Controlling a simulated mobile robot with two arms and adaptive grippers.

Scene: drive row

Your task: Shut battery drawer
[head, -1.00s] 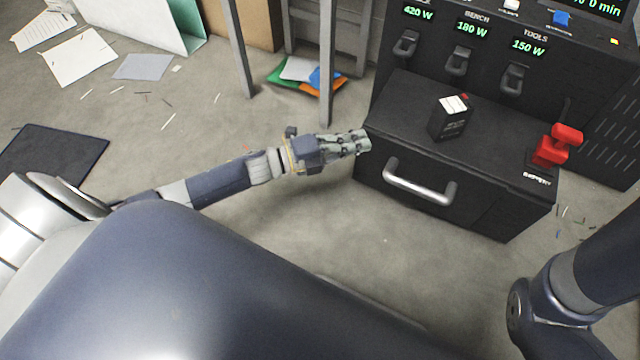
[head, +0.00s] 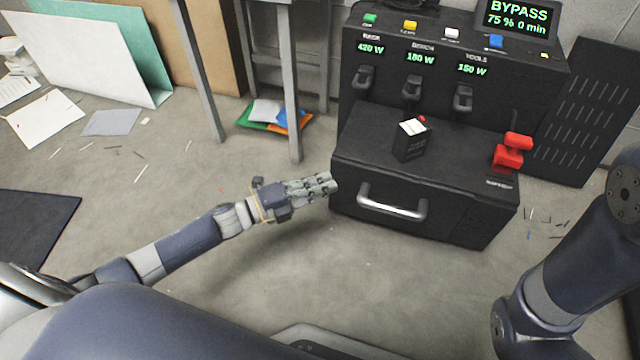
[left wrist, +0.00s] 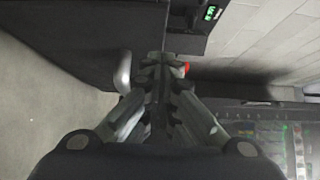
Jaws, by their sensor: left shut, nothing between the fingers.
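The battery drawer (head: 345,190) is the black front of the low unit, with a silver bar handle (head: 392,208). I cannot tell for sure how far it stands out. In the left wrist view the handle (left wrist: 125,72) shows just left of the fingers, against the dark front. My left gripper (head: 328,184) is shut and empty, at the left end of the drawer front, left of the handle. It also shows in the left wrist view (left wrist: 160,75). Whether its tips touch the front is unclear. My right gripper is out of view; only that arm shows.
A black battery pack (head: 410,146) and a red lever (head: 512,152) stand on the unit's top. Switches (head: 413,88) and a display reading BYPASS (head: 518,18) sit above. A metal table leg (head: 291,85) stands behind my left gripper. The floor before the unit is clear.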

